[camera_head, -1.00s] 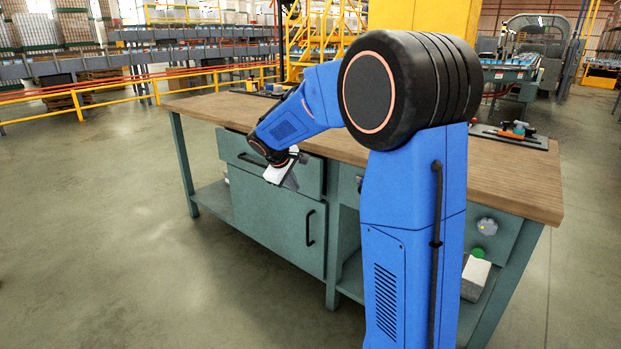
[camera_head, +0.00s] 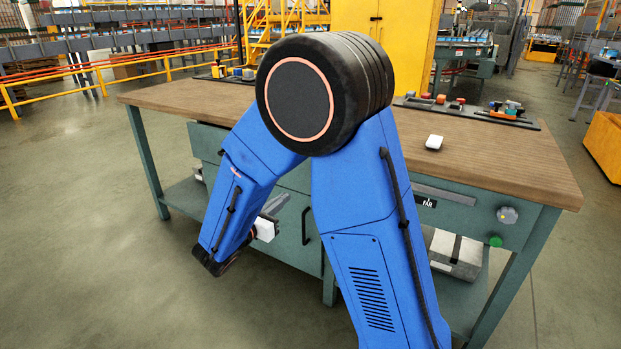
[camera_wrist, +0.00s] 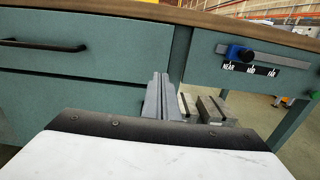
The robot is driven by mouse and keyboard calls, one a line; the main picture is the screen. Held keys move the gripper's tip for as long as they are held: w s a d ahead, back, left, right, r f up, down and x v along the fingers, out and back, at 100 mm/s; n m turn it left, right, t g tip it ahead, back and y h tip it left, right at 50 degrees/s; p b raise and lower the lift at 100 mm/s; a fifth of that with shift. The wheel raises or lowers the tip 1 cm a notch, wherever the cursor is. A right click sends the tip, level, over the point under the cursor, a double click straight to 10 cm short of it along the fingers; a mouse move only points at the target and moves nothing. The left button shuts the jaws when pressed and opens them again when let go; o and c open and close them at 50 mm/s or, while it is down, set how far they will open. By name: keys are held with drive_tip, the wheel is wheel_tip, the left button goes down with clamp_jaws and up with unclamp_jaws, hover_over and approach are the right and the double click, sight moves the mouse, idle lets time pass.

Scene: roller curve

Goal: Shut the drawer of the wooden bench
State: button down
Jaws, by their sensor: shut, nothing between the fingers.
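The wooden bench has a brown top (camera_head: 480,163) and a teal frame. Its drawer (camera_head: 204,142) is at the upper left of the front, mostly hidden behind my arm in the head view. In the wrist view the drawer front (camera_wrist: 120,52) fills the upper left, with a black bar handle (camera_wrist: 42,45). I cannot tell how far the drawer stands out. My gripper (camera_head: 274,205) is in front of the bench, below the drawer's level in the head view. In the wrist view my gripper (camera_wrist: 161,82) is shut and empty, pointing at the bench near the drawer's right end.
A cupboard door with a black handle (camera_head: 306,226) is below the drawer. Right of it are a slider panel with a blue knob (camera_wrist: 240,54) and a shelf with grey blocks (camera_head: 456,251). Floor at left is clear.

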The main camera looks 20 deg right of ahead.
drive_tip(key=x, duration=1.4)
drive_tip(key=shift+r, duration=0.15)
drive_tip(key=shift+w+a, duration=0.1)
drive_tip(key=shift+a, duration=0.05)
drive_tip(key=x, duration=0.4)
drive_tip(key=shift+w+r, duration=0.15)
idle(0.3)
